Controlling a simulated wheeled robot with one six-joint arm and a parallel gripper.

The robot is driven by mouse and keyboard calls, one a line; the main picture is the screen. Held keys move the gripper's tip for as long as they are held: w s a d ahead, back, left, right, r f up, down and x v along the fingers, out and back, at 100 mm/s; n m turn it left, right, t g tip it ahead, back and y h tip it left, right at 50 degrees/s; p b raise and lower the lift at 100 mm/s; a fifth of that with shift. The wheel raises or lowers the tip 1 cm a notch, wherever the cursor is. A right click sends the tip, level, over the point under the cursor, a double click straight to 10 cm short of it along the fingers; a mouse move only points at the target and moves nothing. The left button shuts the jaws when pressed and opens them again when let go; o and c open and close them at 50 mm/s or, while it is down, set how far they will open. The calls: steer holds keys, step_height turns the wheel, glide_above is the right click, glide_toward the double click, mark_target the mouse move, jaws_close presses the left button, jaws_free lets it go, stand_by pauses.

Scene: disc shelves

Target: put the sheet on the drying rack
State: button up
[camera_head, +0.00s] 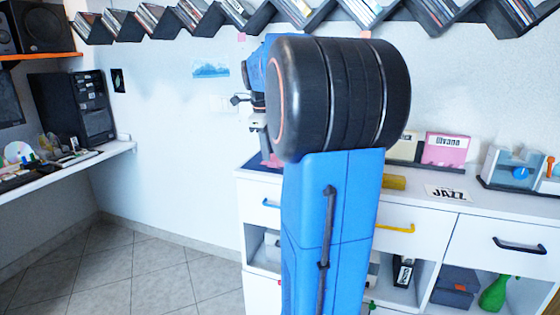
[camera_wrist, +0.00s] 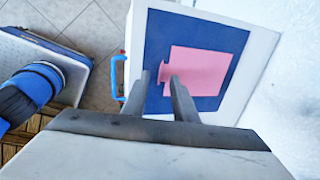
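The pink sheet (camera_wrist: 198,72) lies on a dark blue mat (camera_wrist: 222,35) on the white cabinet top, in the wrist view. In the head view a small pink patch (camera_head: 271,160) shows on the cabinet top, mostly hidden behind my arm. My gripper (camera_wrist: 157,73) is open, its fingertips apart at the left edge of the sheet. Nothing is visibly held between them. I cannot tell whether the fingers touch the sheet. I cannot pick out the drying rack for certain; a dark-based holder with pale panels (camera_head: 512,168) stands at the right.
My own arm blocks the middle of the head view. A pink card (camera_head: 446,150) and a JAZZ label (camera_head: 446,193) are on the white cabinet (camera_head: 470,207). A blue handle (camera_wrist: 117,75) sticks out from the cabinet front. A desk (camera_head: 70,163) stands at left; tiled floor is clear between.

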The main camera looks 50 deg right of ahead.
steer(key=shift+x, duration=1.75)
steer(key=shift+w, duration=0.1)
jaws_close()
steer(key=d+v, duration=0.2)
steer(key=v, duration=0.7)
steer(key=shift+w+r, duration=0.4)
steer(key=shift+r, duration=0.25)
